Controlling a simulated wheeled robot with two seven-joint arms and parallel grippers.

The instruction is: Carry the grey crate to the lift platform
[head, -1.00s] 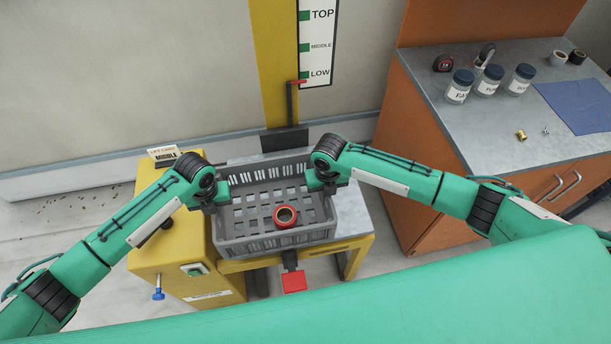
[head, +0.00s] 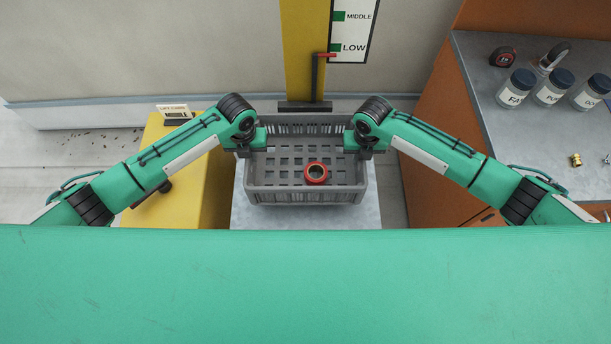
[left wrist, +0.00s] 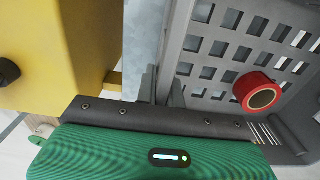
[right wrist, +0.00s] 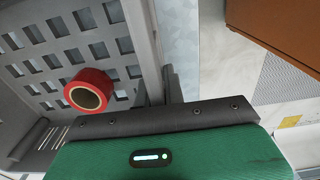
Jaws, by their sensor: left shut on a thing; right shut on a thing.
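The grey crate (head: 282,196) is in the middle of the head view, over the grey top of the lift platform (head: 372,215). A red tape roll (head: 316,173) lies inside it. My left gripper (head: 246,150) is shut on the crate's left wall, and my right gripper (head: 364,150) is shut on its right wall. The left wrist view shows the crate wall (left wrist: 180,45) between the jaws; the right wrist view shows the other wall (right wrist: 143,45) in the same way. Whether the crate's underside touches the platform is hidden.
A yellow lift cabinet (head: 185,200) with a card stands left of the platform. Behind is a yellow mast (head: 303,50) with a red pointer (head: 325,55) at LOW. An orange cabinet (head: 440,130) stands close on the right, with jars (head: 550,90) on its top.

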